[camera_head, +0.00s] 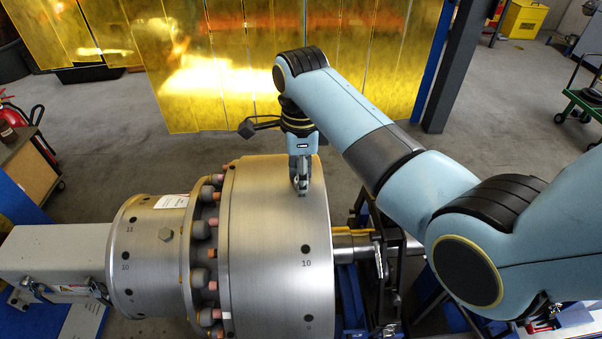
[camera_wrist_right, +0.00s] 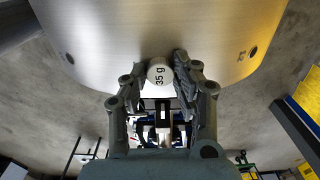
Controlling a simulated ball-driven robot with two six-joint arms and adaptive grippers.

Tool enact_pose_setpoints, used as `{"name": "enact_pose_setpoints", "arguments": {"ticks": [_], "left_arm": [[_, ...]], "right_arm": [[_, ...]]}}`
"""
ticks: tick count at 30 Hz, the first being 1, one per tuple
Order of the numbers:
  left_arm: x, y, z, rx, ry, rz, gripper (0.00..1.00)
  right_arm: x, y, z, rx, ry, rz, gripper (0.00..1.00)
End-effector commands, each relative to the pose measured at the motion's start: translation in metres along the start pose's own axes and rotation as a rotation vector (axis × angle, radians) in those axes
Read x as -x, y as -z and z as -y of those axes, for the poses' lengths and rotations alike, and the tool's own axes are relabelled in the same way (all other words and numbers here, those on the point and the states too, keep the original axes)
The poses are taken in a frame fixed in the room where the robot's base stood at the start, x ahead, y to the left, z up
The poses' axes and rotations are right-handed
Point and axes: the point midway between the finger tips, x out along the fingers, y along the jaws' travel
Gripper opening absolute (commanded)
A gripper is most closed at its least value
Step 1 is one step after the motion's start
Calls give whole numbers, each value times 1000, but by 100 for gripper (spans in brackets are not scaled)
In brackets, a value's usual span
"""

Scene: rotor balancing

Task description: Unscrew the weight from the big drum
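The big drum (camera_head: 275,245) is a broad bare-metal cylinder lying on its side; its curved surface also fills the top of the right wrist view (camera_wrist_right: 110,45). The weight (camera_wrist_right: 160,73) is a small pale round piece marked "35 g", seen end-on at the drum's surface. My right gripper (camera_head: 301,182) reaches down to the top of the drum. In the right wrist view its two fingers (camera_wrist_right: 161,83) lie close on either side of the weight and appear shut on it. The head view does not show the weight, which the fingers hide. My left gripper is not in view.
A smaller drum section (camera_head: 150,255) with numbered holes and a ring of bolts (camera_head: 203,255) adjoin the big drum on the left. A shaft (camera_head: 352,245) leaves it on the right. Yellow curtains (camera_head: 240,80) and a dark post (camera_head: 455,65) stand behind.

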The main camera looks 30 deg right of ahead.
Motion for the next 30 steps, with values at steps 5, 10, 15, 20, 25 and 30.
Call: {"name": "enact_pose_setpoints", "arguments": {"ticks": [5, 10, 15, 20, 25, 30], "left_arm": [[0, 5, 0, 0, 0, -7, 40], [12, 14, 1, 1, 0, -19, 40], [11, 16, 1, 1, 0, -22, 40], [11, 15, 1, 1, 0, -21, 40], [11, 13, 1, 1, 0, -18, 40], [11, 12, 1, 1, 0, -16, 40]], "right_arm": [[0, 0, 0, 0, 0, 0, 0], [4, 0, 0, 86, -2, -1, 0], [1, 0, 0, 395, 0, 1, 0], [1, 0, 0, 696, 0, 1, 0], [1, 0, 0, 1016, 0, 1, 0], [2, 0, 0, 1335, 0, 1, 0]]}}
